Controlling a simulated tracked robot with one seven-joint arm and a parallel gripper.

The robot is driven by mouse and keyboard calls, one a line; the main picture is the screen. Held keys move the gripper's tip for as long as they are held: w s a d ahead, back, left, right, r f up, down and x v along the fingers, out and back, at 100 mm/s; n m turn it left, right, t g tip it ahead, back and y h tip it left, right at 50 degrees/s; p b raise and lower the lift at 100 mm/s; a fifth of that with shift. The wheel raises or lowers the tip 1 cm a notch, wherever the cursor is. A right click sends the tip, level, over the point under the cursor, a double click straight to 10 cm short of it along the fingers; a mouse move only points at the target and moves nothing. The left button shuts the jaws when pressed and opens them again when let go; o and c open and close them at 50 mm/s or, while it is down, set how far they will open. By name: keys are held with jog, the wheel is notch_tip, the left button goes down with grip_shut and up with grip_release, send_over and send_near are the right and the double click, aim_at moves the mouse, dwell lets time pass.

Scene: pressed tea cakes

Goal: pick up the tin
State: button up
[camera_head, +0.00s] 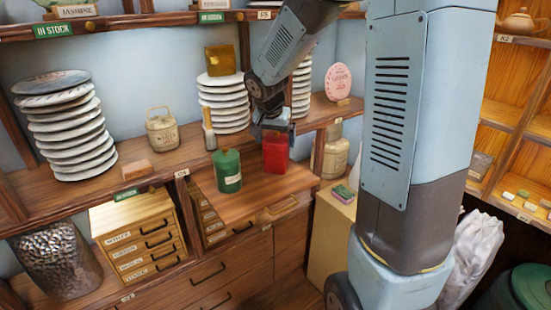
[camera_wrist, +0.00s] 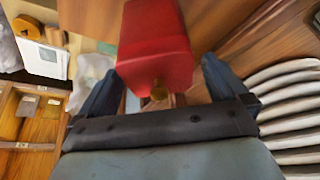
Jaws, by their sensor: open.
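A red square tin (camera_head: 276,155) with a small knob on its lid stands upright on a pull-out wooden board (camera_head: 250,203). A green round canister (camera_head: 228,171) stands on the same board, a little to the left. My gripper (camera_head: 274,128) is open at the top of the red tin and points down. In the wrist view, the red tin (camera_wrist: 155,50) shows between the two spread fingers of my gripper (camera_wrist: 160,75), with gaps at both sides.
Stacks of pale discs (camera_head: 223,103) stand on the shelf behind. A small drawer chest (camera_head: 137,238) stands below. The board's front right is clear.

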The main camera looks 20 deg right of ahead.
jog(key=x, duration=0.4)
jog(key=c, duration=0.9)
